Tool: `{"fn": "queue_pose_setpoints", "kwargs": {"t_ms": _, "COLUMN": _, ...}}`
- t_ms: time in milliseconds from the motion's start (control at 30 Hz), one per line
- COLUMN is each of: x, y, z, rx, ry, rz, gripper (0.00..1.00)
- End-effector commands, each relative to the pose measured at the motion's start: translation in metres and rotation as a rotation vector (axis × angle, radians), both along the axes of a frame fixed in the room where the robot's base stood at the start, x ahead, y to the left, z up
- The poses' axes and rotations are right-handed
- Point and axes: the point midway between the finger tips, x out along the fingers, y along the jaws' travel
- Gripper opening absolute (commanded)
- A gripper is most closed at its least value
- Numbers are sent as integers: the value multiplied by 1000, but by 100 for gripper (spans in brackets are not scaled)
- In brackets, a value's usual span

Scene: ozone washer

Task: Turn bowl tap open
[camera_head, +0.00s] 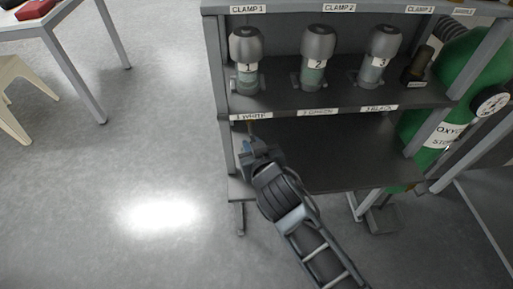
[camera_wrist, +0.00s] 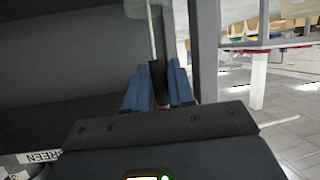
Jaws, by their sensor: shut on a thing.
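My gripper (camera_wrist: 158,92) shows in the wrist view as two blue fingers, shut on a dark, narrow handle (camera_wrist: 157,76). A thin pale rod (camera_wrist: 151,30) runs up from the handle. I cannot tell whether this handle is the bowl tap, and I make out no bowl for certain. In the head view my gripper (camera_head: 250,150) is at the left front of the rack, just below the "1 WHITE" label (camera_head: 251,116). A small brownish piece (camera_head: 250,128) shows right above it. The fingertips are too small there to make out.
The grey rack (camera_head: 218,60) carries several labelled grey canisters, including canister 1 (camera_head: 246,50), on its upper shelf. The lower shelf (camera_head: 340,150) looks bare. A green oxygen cylinder (camera_head: 470,70) stands at right. A white table (camera_head: 85,85) is at left, with clear floor between.

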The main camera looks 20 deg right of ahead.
Motion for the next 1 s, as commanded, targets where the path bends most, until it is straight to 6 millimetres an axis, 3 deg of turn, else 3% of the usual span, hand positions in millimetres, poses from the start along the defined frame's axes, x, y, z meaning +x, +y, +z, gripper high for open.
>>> {"fn": "queue_pose_setpoints", "kwargs": {"t_ms": 667, "x": 0, "y": 4, "z": -2, "rx": 65, "ry": -17, "rz": 1, "gripper": 0}}
{"fn": "queue_pose_setpoints", "kwargs": {"t_ms": 700, "x": 0, "y": 4, "z": -2, "rx": 65, "ry": -17, "rz": 1, "gripper": 25}}
{"fn": "queue_pose_setpoints", "kwargs": {"t_ms": 767, "x": 0, "y": 4, "z": -2, "rx": 65, "ry": -17, "rz": 1, "gripper": 30}}
{"fn": "queue_pose_setpoints", "kwargs": {"t_ms": 1000, "x": 0, "y": 3, "z": -1, "rx": 63, "ry": -19, "rz": 0, "gripper": 30}}
